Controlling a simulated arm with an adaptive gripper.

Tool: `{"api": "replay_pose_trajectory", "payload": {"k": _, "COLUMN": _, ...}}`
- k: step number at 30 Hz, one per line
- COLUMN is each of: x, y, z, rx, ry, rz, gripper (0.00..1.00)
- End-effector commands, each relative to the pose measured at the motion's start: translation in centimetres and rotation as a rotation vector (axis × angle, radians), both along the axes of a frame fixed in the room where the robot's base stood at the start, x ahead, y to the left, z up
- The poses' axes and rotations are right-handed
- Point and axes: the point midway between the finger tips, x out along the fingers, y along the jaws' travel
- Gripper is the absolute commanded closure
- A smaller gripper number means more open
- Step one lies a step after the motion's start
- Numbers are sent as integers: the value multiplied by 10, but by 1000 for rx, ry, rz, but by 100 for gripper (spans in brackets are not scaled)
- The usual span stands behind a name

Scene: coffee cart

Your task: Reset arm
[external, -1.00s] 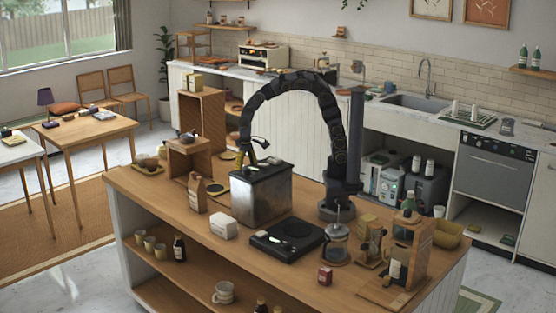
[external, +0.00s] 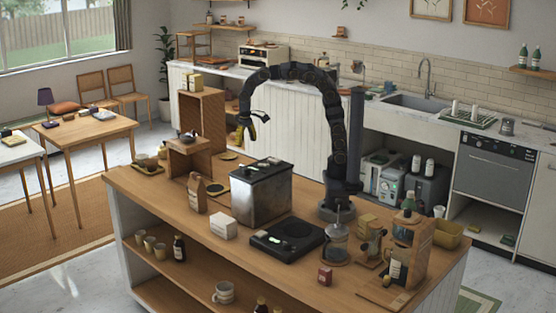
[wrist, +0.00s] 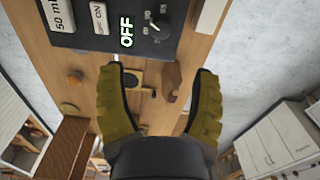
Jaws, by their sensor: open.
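My gripper (external: 246,133) hangs from my black arched arm above the counter, beyond the metal box machine and clear of it in the external view. In the wrist view my gripper (wrist: 158,75) has its two yellow-padded fingers spread wide with nothing between them. The metal box machine (external: 262,193) stands on the wooden counter. In the wrist view its dark panel (wrist: 118,25) shows a lit OFF label, an ON button and a knob.
A wooden shelf unit (external: 200,130) stands left of my gripper with a kettle on it. A brown paper bag (external: 197,194), a white block (external: 223,226), a black scale (external: 287,236) and a glass press (external: 337,246) stand on the counter (external: 160,210).

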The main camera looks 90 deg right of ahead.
Motion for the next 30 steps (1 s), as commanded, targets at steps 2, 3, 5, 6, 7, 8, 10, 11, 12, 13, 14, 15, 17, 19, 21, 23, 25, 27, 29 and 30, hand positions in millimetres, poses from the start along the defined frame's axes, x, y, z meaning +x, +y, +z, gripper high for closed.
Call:
{"api": "replay_pose_trajectory", "payload": {"k": 2, "x": 0, "y": 0, "z": 0, "rx": 0, "ry": 0, "rz": 0, "gripper": 37}}
{"api": "replay_pose_trajectory", "payload": {"k": 3, "x": -1, "y": 0, "z": 0, "rx": 0, "ry": 0, "rz": 1, "gripper": 37}}
{"api": "replay_pose_trajectory", "payload": {"k": 5, "x": -4, "y": -2, "z": 2, "rx": 0, "ry": 0, "rz": 6, "gripper": 37}}
{"api": "replay_pose_trajectory", "payload": {"k": 6, "x": -10, "y": -5, "z": 3, "rx": -1, "ry": 1, "rz": 14, "gripper": 37}}
{"api": "replay_pose_trajectory", "payload": {"k": 7, "x": -15, "y": -8, "z": 4, "rx": -3, "ry": 3, "rz": 22, "gripper": 37}}
{"api": "replay_pose_trajectory", "payload": {"k": 8, "x": -23, "y": -11, "z": 6, "rx": -4, "ry": 6, "rz": 34, "gripper": 37}}
{"api": "replay_pose_trajectory", "payload": {"k": 10, "x": -47, "y": -21, "z": 9, "rx": -4, "ry": 15, "rz": 73, "gripper": 37}}
{"api": "replay_pose_trajectory", "payload": {"k": 11, "x": -60, "y": -25, "z": 10, "rx": -3, "ry": 23, "rz": 97, "gripper": 37}}
{"api": "replay_pose_trajectory", "payload": {"k": 12, "x": -79, "y": -30, "z": 11, "rx": -1, "ry": 32, "rz": 137, "gripper": 37}}
{"api": "replay_pose_trajectory", "payload": {"k": 13, "x": -94, "y": -33, "z": 10, "rx": 4, "ry": 42, "rz": 171, "gripper": 37}}
{"api": "replay_pose_trajectory", "payload": {"k": 14, "x": -110, "y": -36, "z": 9, "rx": 7, "ry": 51, "rz": 207, "gripper": 37}}
{"api": "replay_pose_trajectory", "payload": {"k": 15, "x": -130, "y": -39, "z": 6, "rx": 14, "ry": 66, "rz": 260, "gripper": 37}}
{"api": "replay_pose_trajectory", "payload": {"k": 17, "x": -158, "y": -41, "z": 1, "rx": 24, "ry": 85, "rz": 345, "gripper": 37}}
{"api": "replay_pose_trajectory", "payload": {"k": 19, "x": -188, "y": -43, "z": -7, "rx": 36, "ry": 105, "rz": 445, "gripper": 37}}
{"api": "replay_pose_trajectory", "payload": {"k": 21, "x": -212, "y": -43, "z": -14, "rx": 45, "ry": 118, "rz": 538, "gripper": 37}}
{"api": "replay_pose_trajectory", "payload": {"k": 23, "x": -229, "y": -43, "z": -19, "rx": 51, "ry": 131, "rz": 606, "gripper": 37}}
{"api": "replay_pose_trajectory", "payload": {"k": 25, "x": -242, "y": -43, "z": -25, "rx": 54, "ry": 141, "rz": 665, "gripper": 37}}
{"api": "replay_pose_trajectory", "payload": {"k": 27, "x": -250, "y": -43, "z": -28, "rx": 58, "ry": 148, "rz": 703, "gripper": 37}}
{"api": "replay_pose_trajectory", "payload": {"k": 29, "x": -254, "y": -43, "z": -29, "rx": 57, "ry": 150, "rz": 719, "gripper": 37}}
{"api": "replay_pose_trajectory", "payload": {"k": 30, "x": -254, "y": -43, "z": -29, "rx": 57, "ry": 150, "rz": 724, "gripper": 37}}
